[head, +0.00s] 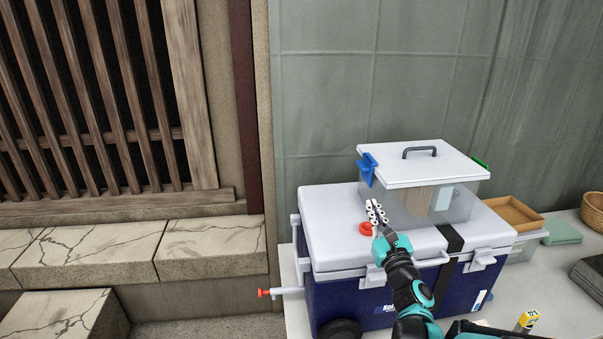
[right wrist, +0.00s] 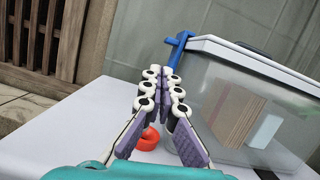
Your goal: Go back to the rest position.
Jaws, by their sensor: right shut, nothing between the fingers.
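My right gripper (head: 374,212) is above the white lid of the blue cooler (head: 345,293), in front of the clear storage box. In the right wrist view its fingers (right wrist: 165,80) come together at the tips and hold nothing. A red ring-shaped piece (head: 366,228) lies on the cooler lid beside the gripper; it also shows behind the fingers in the right wrist view (right wrist: 147,140). The clear box (head: 458,203) with a white lid and a blue latch (head: 366,170) stands on the cooler. My left gripper is in neither view.
A brown tray (head: 513,212), a green folded cloth (head: 562,232), a wicker basket (head: 593,212) and a dark grey case (head: 588,275) are on the pale table to the right. A yellow item (head: 527,320) is near my right arm. Stone ledges (head: 210,248) lie to the left.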

